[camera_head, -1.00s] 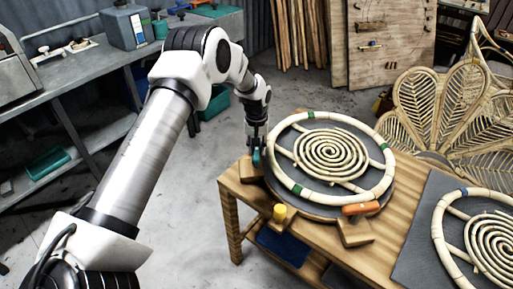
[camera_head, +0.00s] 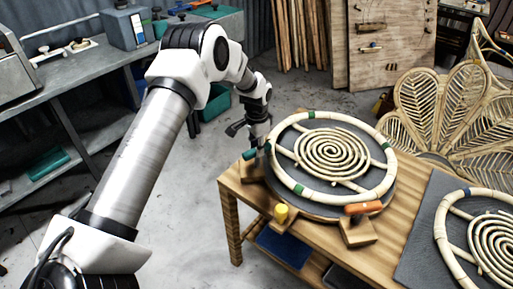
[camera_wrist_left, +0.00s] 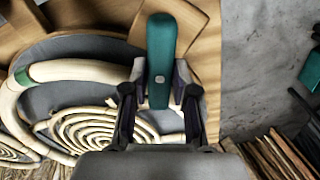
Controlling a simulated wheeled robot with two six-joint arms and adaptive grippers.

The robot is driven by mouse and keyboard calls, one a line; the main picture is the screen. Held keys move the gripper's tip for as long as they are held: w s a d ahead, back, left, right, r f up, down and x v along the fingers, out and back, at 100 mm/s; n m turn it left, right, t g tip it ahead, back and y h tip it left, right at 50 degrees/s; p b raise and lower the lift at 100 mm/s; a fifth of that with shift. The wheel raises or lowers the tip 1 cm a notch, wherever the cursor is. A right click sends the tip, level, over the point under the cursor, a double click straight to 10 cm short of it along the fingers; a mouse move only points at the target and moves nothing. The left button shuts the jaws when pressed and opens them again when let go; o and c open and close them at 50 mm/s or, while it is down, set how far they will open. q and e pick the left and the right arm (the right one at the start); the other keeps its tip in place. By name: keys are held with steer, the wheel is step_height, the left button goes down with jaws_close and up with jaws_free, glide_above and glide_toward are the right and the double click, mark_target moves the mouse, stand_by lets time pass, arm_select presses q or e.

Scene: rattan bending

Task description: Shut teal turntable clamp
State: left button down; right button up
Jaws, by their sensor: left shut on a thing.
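The teal clamp handle (camera_head: 249,154) shows at the left edge of the round turntable (camera_head: 385,195), close to the wooden block (camera_head: 249,171) at the table's corner. In the left wrist view the teal handle (camera_wrist_left: 161,45) stands lengthwise between my fingers. My left gripper (camera_head: 258,147) is shut on the handle, and its fingers (camera_wrist_left: 160,100) flank the handle's near end. The clamp's foot and the contact with the ring are hidden. A rattan ring with a spiral (camera_head: 332,154) lies on the turntable. My right gripper is not in view.
An orange clamp handle (camera_head: 364,208) and a yellow knob (camera_head: 281,212) sit at the turntable's front side. A second rattan spiral piece (camera_head: 497,240) lies on a grey mat (camera_head: 425,225) at the right. The floor left of the table (camera_head: 215,172) is clear.

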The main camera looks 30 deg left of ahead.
arm_select(q)
steer(key=m, duration=0.5)
steer(key=shift+s+f+b, duration=0.1)
steer(key=shift+f+b, duration=0.1)
steer(key=shift+b, duration=0.1)
stand_by(0.4)
steer(key=c, duration=1.2)
jaws_free()
steer(key=shift+o, duration=1.4)
steer(key=shift+w, duration=0.25)
step_height(320, 180, up, 12)
